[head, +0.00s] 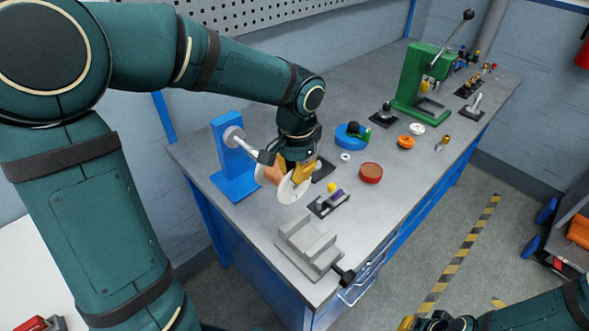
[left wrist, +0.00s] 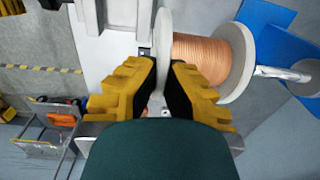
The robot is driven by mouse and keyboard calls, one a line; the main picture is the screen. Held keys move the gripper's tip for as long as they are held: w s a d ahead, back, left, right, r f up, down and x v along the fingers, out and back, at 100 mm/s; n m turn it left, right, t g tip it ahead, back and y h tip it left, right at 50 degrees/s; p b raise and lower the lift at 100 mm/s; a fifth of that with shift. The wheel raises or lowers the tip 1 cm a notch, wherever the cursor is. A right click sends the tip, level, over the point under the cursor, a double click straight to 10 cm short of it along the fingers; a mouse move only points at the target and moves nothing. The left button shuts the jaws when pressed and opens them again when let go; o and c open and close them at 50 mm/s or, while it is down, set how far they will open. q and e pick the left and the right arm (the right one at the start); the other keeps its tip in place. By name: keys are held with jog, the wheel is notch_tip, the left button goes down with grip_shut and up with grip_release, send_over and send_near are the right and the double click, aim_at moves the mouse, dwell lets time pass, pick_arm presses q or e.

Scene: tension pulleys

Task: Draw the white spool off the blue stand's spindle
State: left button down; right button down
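The white spool (head: 291,190) carries copper-coloured winding between two white flanges. It also shows in the left wrist view (left wrist: 240,62). My left gripper (head: 296,175) is shut on its outer flange, one finger on each side, as the left wrist view (left wrist: 162,95) shows. The blue stand (head: 234,165) is at the table's left end. Its pale spindle (head: 245,147) runs out to the spool's inner flange, also in the left wrist view (left wrist: 288,73). I cannot tell whether the spindle still enters the spool. My right gripper (head: 428,322) is at the bottom edge, partly cut off; its fingers are unclear.
A grey stepped vise (head: 308,243) is at the table's front. A purple-topped fixture (head: 329,201), a red round container (head: 370,172) and a blue round item (head: 350,138) lie right of the spool. A green press (head: 418,85) stands farther back.

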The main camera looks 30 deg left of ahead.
pick_arm(q)
jog(key=shift+d, duration=0.15)
dwell(0.4)
jog(key=shift+s+d+b, duration=0.25)
jog(key=shift+d, duration=0.55)
jog(key=shift+s+d+b, duration=0.25)
jog(key=shift+d, duration=0.55)
jog(key=shift+d, duration=0.1)
jog(key=shift+s+d+b, duration=0.15)
jog(key=shift+s+d, duration=0.1)
jog(key=shift+d, duration=0.45)
jog(key=shift+s+d+b, duration=0.15)
jog(key=shift+s+d, duration=0.05)
jog(key=shift+d, duration=0.5)
jog(key=shift+s+d+b, duration=0.2)
jog(key=shift+s+d, duration=0.1)
jog(key=shift+d, duration=0.65)
jog(key=shift+s+d+b, duration=0.15)
jog(key=shift+s+d, duration=0.1)
jog(key=shift+d, duration=0.7)
